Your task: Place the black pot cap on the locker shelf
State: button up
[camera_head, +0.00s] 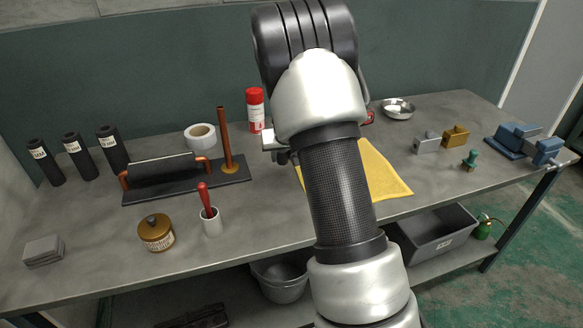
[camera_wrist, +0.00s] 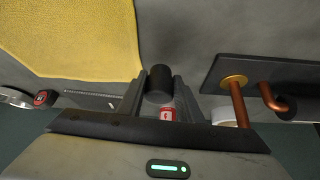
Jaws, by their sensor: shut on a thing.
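A small black cylindrical piece (camera_wrist: 159,80), which looks like the black pot cap, sits between the two fingers of my gripper (camera_wrist: 159,88) in the wrist view. The fingers are shut on it, one on each side. Grey bench surface shows beyond it; its height above the bench is hard to tell. In the head view my arm reaches over the middle of the bench and hides the cap and most of the gripper. I cannot make out a locker shelf in either view.
On the bench (camera_head: 100,268) stand a copper pipe rig (camera_head: 228,140), a tape roll (camera_head: 200,136), a red-and-white can (camera_head: 255,110), a brown pot (camera_head: 156,232) and a red-handled brush in a cup (camera_head: 210,218). A yellow cloth (camera_head: 385,178) lies right of my arm. A blue vise (camera_head: 520,140) stands far right.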

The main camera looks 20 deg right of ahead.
jog(key=shift+f+b, duration=0.35)
jog(key=shift+f, duration=2)
jog(key=shift+f, duration=0.2)
jog(key=o, duration=1)
jog(key=shift+o, duration=0.2)
